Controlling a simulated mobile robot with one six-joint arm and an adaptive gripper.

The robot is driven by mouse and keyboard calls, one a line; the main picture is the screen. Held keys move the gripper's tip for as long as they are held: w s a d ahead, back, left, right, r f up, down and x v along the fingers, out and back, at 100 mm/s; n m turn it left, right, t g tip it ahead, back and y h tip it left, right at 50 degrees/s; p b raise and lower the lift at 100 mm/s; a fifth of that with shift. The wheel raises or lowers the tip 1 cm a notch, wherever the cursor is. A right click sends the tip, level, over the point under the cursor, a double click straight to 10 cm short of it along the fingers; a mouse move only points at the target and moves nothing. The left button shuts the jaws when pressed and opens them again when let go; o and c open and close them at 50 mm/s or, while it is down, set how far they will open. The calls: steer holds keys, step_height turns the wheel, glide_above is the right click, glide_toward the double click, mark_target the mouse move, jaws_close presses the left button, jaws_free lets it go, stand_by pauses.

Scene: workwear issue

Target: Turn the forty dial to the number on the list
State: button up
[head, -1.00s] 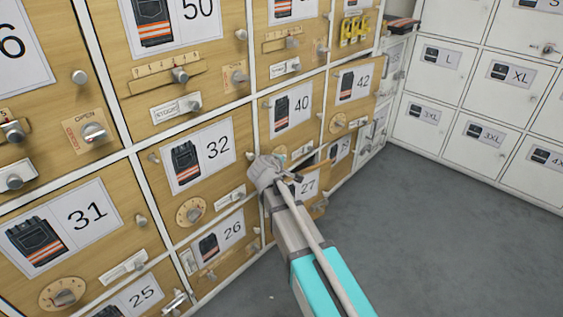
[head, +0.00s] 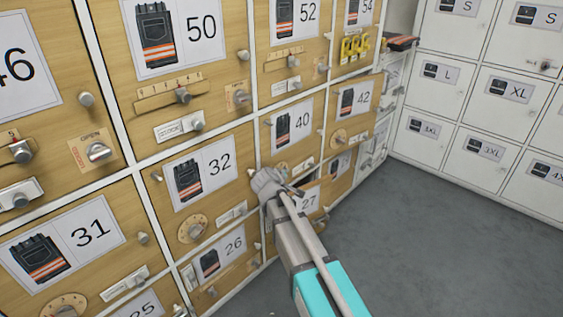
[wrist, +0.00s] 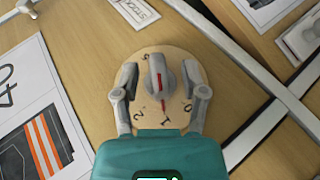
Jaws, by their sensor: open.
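The door marked 40 (head: 280,130) is in the middle of the head view, with a picture of dark work trousers with orange bands. Its round dial (head: 281,168) shows only partly behind my gripper (head: 270,184). In the wrist view the dial plate (wrist: 178,63) carries a grey knob (wrist: 158,78) with a red mark. The mark points down the picture, near the digit 1; digits 2 and 0 lie to either side. My gripper (wrist: 162,88) is open, one finger on each side of the knob, with gaps visible. I see no list.
Wooden lockers with knobs, sliders and dials surround this door, such as the door marked 32 (head: 238,188) and the one marked 42 (head: 368,120). White lockers (head: 480,100) stand at the right. The grey floor (head: 440,240) is clear.

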steer(key=shift+w+d+r+m+g+y+p, duration=0.2)
steer(key=shift+g+y+p, duration=0.45)
steer(key=shift+g+p, duration=0.45)
steer(key=shift+s+a+r+m+g+y+p, duration=0.1)
steer(key=shift+m+g+y+p, duration=0.2)
steer(key=shift+g+y+p, duration=0.8)
steer(key=p+v, duration=1.1)
steer(key=v, duration=0.2)
steer(key=shift+s+a+h+p, duration=0.3)
steer(key=shift+s+a+h, duration=0.15)
steer(key=s+d+f+m+g, duration=0.3)
steer(key=s+d+m+g, duration=0.6)
steer(key=s+d, duration=1.1)
step_height(320, 180, up, 36)
steer(key=w+d+m+t+p, duration=0.1)
steer(key=m+t+p, duration=0.1)
steer(key=p, duration=3.4)
steer(key=shift+w+f, duration=0.25)
steer(key=shift+w, duration=0.15)
